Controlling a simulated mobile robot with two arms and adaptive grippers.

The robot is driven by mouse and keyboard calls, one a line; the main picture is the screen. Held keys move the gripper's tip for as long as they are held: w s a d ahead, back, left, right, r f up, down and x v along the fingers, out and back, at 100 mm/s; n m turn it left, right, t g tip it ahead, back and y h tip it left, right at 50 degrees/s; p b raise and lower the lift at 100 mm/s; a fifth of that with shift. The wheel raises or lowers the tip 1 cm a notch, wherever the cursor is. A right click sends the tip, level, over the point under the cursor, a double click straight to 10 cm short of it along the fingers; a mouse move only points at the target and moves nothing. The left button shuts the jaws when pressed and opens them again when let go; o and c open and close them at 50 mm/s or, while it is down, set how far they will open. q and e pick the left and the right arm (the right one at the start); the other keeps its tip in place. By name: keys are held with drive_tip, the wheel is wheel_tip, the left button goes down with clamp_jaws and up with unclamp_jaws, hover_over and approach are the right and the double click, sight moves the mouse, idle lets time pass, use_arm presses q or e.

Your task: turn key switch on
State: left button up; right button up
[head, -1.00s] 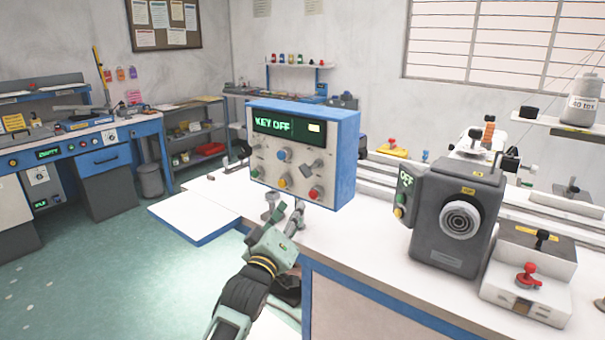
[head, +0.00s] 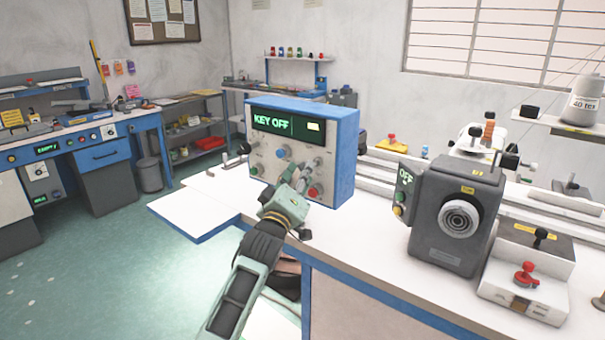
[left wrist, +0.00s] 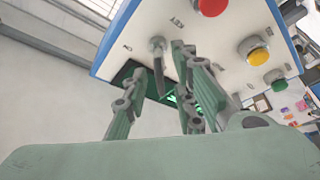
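The control box (head: 347,150) has a blue case and a white front panel, and its display (head: 285,124) reads "KEY OFF" in green. In the left wrist view, the grey key switch (left wrist: 158,58) sticks out from the panel between my two spread fingers. The left gripper looks open, with a finger on each side of the key and no clear grip on it. In the head view my gripper partly hides the key area. My right gripper is not in view.
A yellow button (head: 282,181), a green button (head: 255,171) and a blue knob (head: 283,151) are on the same panel. A dark grey machine (head: 455,215) stands to the right on the white bench (head: 365,235). Open floor (head: 130,250) lies to the left.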

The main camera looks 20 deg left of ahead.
use_arm(q)
clamp_jaws()
drive_tip(key=shift+f, duration=0.1)
idle(0.4)
drive_tip(key=shift+m, duration=0.4)
drive_tip(key=shift+w+a+r+m+g+h+b, duration=0.2)
drive_tip(key=shift+m+g+h, duration=0.45)
drive_tip(key=shift+m+h, duration=2.3)
drive_tip(key=shift+s+a+r+m+g+h+b, duration=0.15)
drive_tip(key=shift+m+g+h+b, duration=0.4)
drive_tip(key=shift+m, duration=4.65)
drive_tip(key=shift+w+a+m+g+h+b, duration=0.15)
drive_tip(key=shift+m+g+h, duration=0.65)
drive_tip(key=shift+m+h, duration=2.25)
drive_tip(key=m+y, duration=0.2)
drive_tip(key=shift+m, duration=0.3)
